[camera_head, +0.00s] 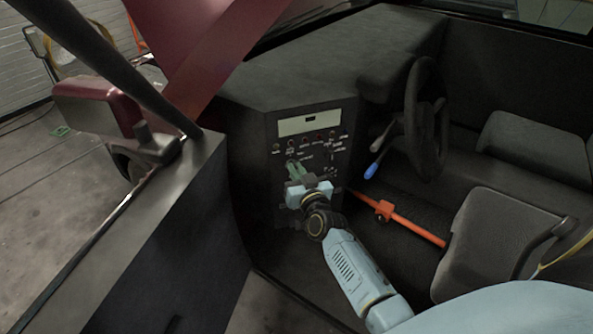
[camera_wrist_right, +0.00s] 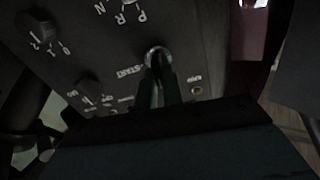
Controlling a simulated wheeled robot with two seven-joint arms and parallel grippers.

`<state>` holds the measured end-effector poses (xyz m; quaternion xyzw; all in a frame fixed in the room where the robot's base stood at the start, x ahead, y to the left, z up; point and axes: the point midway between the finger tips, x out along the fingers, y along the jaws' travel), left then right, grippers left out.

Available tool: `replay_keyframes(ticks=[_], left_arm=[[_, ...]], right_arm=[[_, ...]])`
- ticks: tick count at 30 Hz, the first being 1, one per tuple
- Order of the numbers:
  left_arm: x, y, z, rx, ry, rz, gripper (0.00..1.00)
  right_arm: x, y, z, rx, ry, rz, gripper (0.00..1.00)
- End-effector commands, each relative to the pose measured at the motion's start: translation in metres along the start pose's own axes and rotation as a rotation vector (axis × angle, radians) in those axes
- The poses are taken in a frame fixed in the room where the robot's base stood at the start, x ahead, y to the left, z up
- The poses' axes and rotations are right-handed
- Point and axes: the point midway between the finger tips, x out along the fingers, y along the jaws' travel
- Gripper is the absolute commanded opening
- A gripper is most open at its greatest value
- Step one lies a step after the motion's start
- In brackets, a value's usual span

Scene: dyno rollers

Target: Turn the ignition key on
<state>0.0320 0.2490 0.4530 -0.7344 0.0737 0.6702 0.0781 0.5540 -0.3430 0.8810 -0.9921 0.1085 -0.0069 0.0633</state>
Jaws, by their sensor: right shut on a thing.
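The dark control panel (camera_head: 306,125) inside the vehicle carries the ignition, knobs and labels. My right gripper (camera_head: 294,165) reaches up to the lower left part of this panel. In the right wrist view its two dark green fingers (camera_wrist_right: 158,78) are shut together at a round metal-ringed ignition switch (camera_wrist_right: 154,54) beside a START label. They are shut on the ignition key there. The key itself is mostly hidden between the fingers, and its turn angle cannot be read. My left gripper is not in view.
An orange bar (camera_head: 413,226) lies low beside my right arm. The open door (camera_head: 150,235) stands at the left. Other knobs (camera_wrist_right: 36,27) surround the ignition.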

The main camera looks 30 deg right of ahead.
Motion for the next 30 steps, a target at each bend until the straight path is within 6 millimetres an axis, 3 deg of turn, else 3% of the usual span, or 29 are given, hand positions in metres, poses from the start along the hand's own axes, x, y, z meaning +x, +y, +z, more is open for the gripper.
replay_keyframes(ticks=[18, 30], left_arm=[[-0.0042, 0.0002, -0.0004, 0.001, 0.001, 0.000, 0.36], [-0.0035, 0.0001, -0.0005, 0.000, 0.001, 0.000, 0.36]], right_arm=[[-0.0002, 0.0045, 0.0015, 0.489, -0.001, 0.000, 0.00], [-0.0002, 0.0056, 0.0023, 0.643, -0.001, 0.000, 0.00]])
